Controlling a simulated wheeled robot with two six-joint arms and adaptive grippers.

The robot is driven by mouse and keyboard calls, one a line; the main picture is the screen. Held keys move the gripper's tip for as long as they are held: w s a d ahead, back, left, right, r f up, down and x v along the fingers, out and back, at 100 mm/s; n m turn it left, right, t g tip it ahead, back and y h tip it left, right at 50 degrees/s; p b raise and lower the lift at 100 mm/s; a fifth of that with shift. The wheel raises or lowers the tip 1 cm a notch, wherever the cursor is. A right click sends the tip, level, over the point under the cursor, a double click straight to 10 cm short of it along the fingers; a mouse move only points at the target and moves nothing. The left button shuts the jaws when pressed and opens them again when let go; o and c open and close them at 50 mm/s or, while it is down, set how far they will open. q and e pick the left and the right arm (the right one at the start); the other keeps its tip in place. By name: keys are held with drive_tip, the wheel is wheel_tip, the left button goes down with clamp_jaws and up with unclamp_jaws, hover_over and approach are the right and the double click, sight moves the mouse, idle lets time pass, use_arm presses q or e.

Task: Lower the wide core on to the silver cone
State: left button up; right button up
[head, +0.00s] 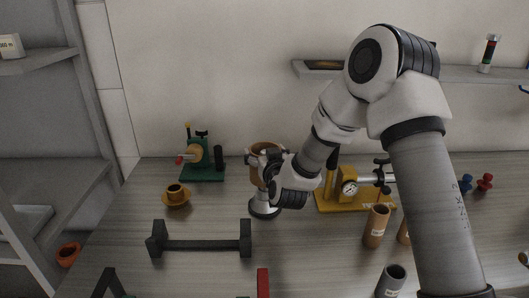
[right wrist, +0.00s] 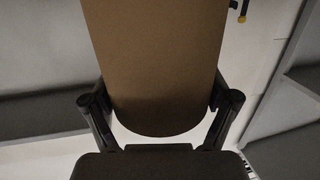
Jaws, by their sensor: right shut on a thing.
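The wide core (head: 258,178) is a brown cardboard tube, held roughly upright. My right gripper (head: 267,160) is shut on it from the right side. In the right wrist view the core (right wrist: 155,60) fills the middle, with a finger of the gripper (right wrist: 160,105) at each side. The silver cone (head: 264,209) stands on the table directly below the core, and its round base shows. The arm and gripper partly hide the cone's upper part. I cannot tell whether the core's lower end touches the cone. My left gripper is not in view.
A yellow-based device with a gauge (head: 350,189) stands close right of the cone. A dark bar stand (head: 200,246) lies in front. Brown tubes (head: 376,226) stand at right.

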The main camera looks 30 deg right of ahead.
wheel_tip(320, 180, down, 8)
drive_tip(key=b, duration=0.5)
drive_tip(key=shift+b, duration=0.4)
idle(1.8)
drive_tip(key=o, duration=1)
drive_tip(key=shift+r, duration=0.15)
drive_tip(key=shift+s, duration=0.1)
drive_tip(key=v, duration=1.2)
